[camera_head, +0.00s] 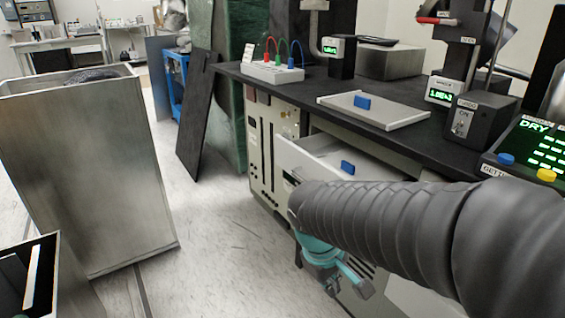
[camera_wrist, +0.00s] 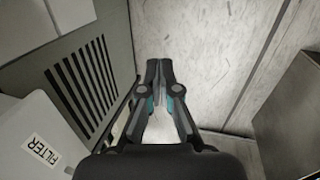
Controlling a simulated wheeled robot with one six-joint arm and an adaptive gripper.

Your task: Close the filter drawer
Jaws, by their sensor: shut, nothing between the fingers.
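The filter drawer (camera_head: 292,158) is pulled out of the bench cabinet in the head view. Its front panel stands out to the left, and a pale piece with a blue tab (camera_head: 348,167) shows in its open top. In the wrist view, a pale panel with a FILTER label (camera_wrist: 42,150) is at the lower left. My gripper (camera_wrist: 158,68) is shut and empty, pointing along the slotted cabinet side, apart from the labelled panel and to its right. In the head view my grey arm hides the lower drawer and part of my gripper.
A pale plate with a blue tab (camera_head: 375,112) lies on the black bench (camera_head: 240,73). A tall metal bin (camera_head: 90,175) stands at the left. Dark and green panels (camera_head: 229,95) stand behind. Open floor (camera_head: 215,220) lies between bin and cabinet.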

